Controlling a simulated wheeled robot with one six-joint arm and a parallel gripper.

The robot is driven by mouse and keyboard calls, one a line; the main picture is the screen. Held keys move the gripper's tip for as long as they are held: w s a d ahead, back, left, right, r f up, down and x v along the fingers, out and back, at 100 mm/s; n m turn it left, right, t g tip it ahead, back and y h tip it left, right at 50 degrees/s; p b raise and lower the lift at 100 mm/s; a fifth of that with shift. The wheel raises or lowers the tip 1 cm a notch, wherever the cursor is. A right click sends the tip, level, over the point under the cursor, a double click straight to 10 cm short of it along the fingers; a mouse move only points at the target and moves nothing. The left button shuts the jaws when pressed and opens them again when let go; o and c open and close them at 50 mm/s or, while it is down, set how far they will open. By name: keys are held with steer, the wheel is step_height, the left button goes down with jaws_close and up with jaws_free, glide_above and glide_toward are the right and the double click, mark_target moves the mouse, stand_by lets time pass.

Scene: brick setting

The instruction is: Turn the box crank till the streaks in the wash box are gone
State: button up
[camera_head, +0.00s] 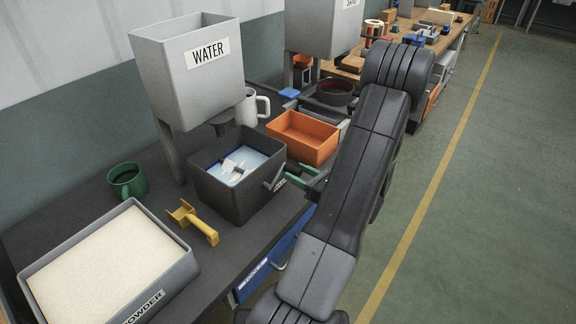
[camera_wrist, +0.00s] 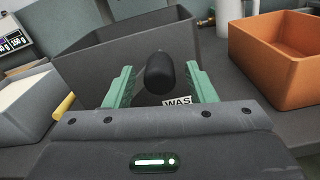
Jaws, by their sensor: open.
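The wash box (camera_head: 213,195) is a dark grey open box on the dark bench. Inside is pale blue liquid (camera_head: 262,160) with white streaks (camera_head: 233,170) and a light paddle-like piece in the middle. The box crank (camera_head: 274,182) is on its right wall. In the wrist view its black knob (camera_wrist: 159,74) stands upright in front of the box wall (camera_wrist: 110,58), over a partly hidden label. My gripper (camera_head: 299,177) is at the crank with its green fingers open. In the wrist view the fingers are either side of the knob, with gaps showing.
A grey WATER hopper (camera_head: 185,80) stands behind the box. An orange tray (camera_head: 302,138) sits close behind the crank. A yellow scoop (camera_head: 192,221), green mug (camera_head: 128,181) and POWDER tray (camera_head: 110,262) are at left. A white mug (camera_head: 247,107) is behind.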

mark_target(288, 168)
steer(key=shift+p+x, duration=0.3)
steer(key=shift+x, duration=1.8)
steer(key=shift+c, duration=0.2)
jaws_close()
